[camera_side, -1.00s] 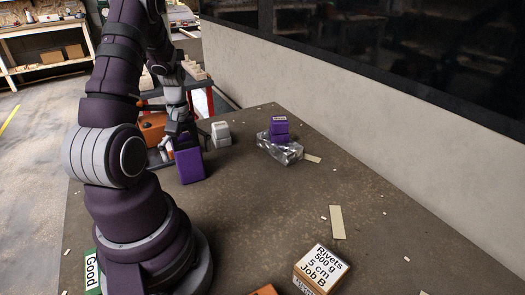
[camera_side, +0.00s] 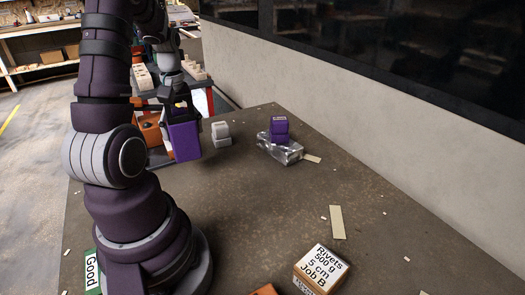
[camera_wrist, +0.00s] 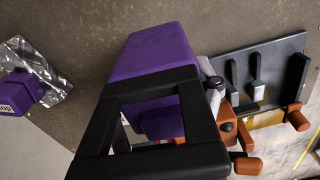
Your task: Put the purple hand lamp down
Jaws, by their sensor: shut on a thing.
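The purple hand lamp (camera_side: 184,141) is a block-shaped purple body with a dark frame at its top. My gripper (camera_side: 179,104) is shut on it from above and holds it upright over the far left part of the table, seemingly clear of the surface. In the wrist view the lamp's purple body (camera_wrist: 158,45) fills the middle, with a black frame around an opening in front of it. My fingertips cannot be told apart from that black frame there.
A white block-like item (camera_side: 221,131) stands just right of the lamp. A small purple box (camera_side: 279,126) sits on a silver foil-wrapped package (camera_side: 284,152). A rivets box (camera_side: 320,268) stands at the front. A dark slotted holder (camera_wrist: 286,50) and orange items lie beyond the lamp.

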